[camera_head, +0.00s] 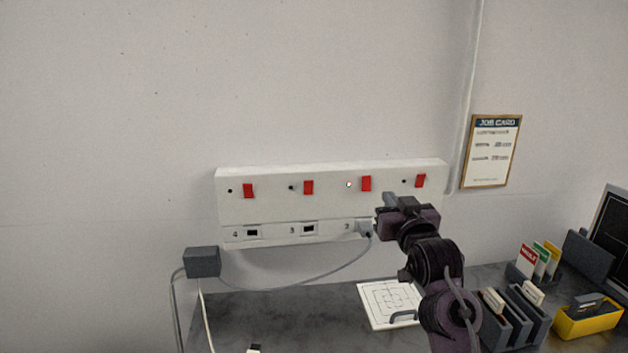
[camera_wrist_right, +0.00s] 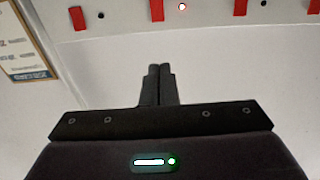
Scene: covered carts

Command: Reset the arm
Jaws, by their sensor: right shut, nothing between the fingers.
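My right gripper (camera_head: 389,199) is raised in front of the right part of a white socket panel (camera_head: 270,205) on the wall. In the right wrist view its two dark fingers (camera_wrist_right: 158,85) are together with nothing between them. The panel carries a row of red switches (camera_head: 308,187), each with a small indicator. One indicator (camera_head: 348,184) is lit, and it also shows in the wrist view (camera_wrist_right: 182,6). A grey plug (camera_head: 364,228) sits at socket 2, just left of and below the gripper. The gripper hides the socket area at the panel's right end. My left gripper is not seen.
A cable runs from the plug to a grey box (camera_head: 202,262). The dark bench (camera_head: 270,315) holds a white board with a handle (camera_head: 385,295), grey card holders (camera_head: 510,325) and a yellow bin (camera_head: 590,322) at right. A job card (camera_head: 491,151) hangs on the wall.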

